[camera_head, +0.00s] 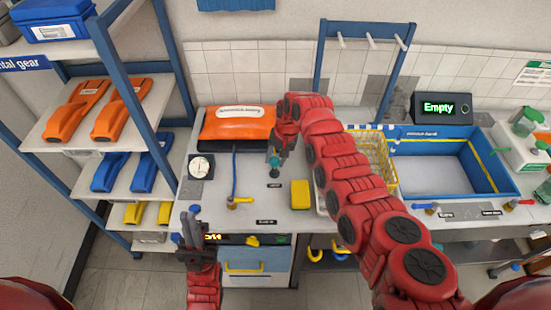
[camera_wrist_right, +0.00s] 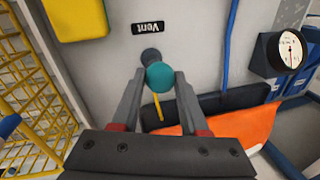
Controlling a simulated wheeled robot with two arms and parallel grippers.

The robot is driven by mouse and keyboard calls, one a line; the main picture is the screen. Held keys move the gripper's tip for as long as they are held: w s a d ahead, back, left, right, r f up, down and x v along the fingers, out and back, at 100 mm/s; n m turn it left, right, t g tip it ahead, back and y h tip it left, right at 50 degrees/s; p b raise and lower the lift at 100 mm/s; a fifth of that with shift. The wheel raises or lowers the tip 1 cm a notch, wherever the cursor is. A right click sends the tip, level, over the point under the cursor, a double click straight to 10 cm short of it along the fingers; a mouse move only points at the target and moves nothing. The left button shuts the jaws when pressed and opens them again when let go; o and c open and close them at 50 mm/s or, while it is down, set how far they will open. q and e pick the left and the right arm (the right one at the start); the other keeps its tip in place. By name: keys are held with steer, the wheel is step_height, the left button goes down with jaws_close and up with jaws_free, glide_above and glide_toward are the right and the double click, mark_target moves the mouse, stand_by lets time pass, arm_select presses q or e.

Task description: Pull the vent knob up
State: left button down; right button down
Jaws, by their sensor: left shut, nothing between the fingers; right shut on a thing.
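The teal vent knob (camera_wrist_right: 160,75) sits between the two fingertips of my right gripper (camera_wrist_right: 158,82) in the right wrist view. A dark round piece and a "Vent" label (camera_wrist_right: 147,28) lie just beyond it. A thin yellow rod shows by the knob. In the head view the knob (camera_head: 275,160) is below my right gripper (camera_head: 276,150), partly hidden by it, over the bench top. My right gripper is shut on the knob. My left gripper (camera_head: 190,218) is shut and empty, in front of the bench's left part.
An orange bag (camera_head: 237,126) lies behind the knob, with a gauge (camera_head: 201,167) and a brass valve with a yellow handle (camera_head: 238,202) to the left. A yellow block (camera_head: 300,194) and a yellow wire basket (camera_head: 381,157) are to the right. A display (camera_head: 440,107) reads "Empty".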

mark_target(274, 158)
stand_by(0.7)
steer(key=shift+a+v, duration=0.15)
steer(key=shift+v, duration=0.6)
steer(key=shift+a+v, duration=0.15)
steer(key=shift+v, duration=0.6)
steer(key=shift+w+r, duration=0.1)
steer(key=c, duration=0.7)
jaws_free()
steer(key=o, duration=0.3)
steer(key=shift+r, duration=0.1)
